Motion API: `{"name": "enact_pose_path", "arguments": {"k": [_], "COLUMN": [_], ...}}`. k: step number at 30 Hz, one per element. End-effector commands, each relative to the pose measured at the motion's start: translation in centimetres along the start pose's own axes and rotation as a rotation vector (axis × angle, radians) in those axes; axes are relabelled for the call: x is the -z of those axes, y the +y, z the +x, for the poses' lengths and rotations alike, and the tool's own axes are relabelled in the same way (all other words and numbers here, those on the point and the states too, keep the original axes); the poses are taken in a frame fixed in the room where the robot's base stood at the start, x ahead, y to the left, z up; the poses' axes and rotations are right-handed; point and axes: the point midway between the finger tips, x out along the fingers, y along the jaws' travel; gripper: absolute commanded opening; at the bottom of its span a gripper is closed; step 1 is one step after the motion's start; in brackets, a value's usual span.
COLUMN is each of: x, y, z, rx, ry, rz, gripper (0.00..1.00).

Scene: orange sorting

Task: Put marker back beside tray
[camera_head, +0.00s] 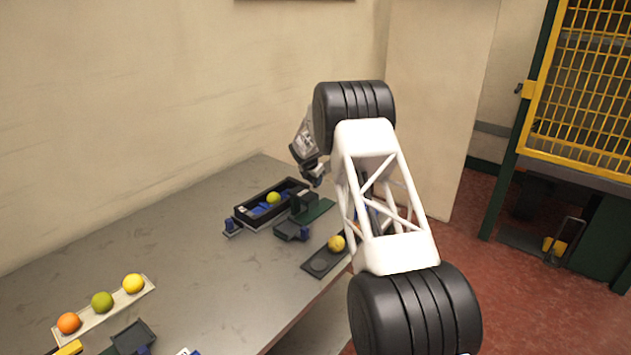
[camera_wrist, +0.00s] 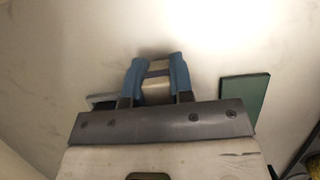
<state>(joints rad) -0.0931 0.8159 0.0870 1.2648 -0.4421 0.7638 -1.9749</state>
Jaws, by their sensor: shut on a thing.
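My gripper (camera_wrist: 157,62) shows its two blue fingers closed on a small pale piece with a grey band (camera_wrist: 156,88). I take this piece to be the marker, but the fingers hide much of it. In the head view my gripper (camera_head: 314,174) is above the table's far end, just right of the dark tray (camera_head: 243,221); the marker cannot be made out there. The tray has blue parts inside and holds a yellow-green fruit (camera_head: 273,198).
A dark green plate (camera_head: 319,213) lies right of the tray and probably shows in the wrist view (camera_wrist: 244,97). A dark plate (camera_head: 318,264) carries a yellow fruit (camera_head: 337,243). A pale strip (camera_head: 118,302) holds three fruits at the near left. The middle of the table is clear.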

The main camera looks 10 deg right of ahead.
Motion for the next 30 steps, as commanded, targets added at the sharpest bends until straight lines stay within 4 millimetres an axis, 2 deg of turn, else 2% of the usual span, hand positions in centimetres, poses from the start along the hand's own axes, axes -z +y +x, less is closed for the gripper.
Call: {"name": "enact_pose_path", "arguments": {"k": [30], "x": [0.34], "y": [0.02], "z": [0.84], "rx": [0.0], "ry": [0.0], "rz": [0.0], "gripper": [0.0]}}
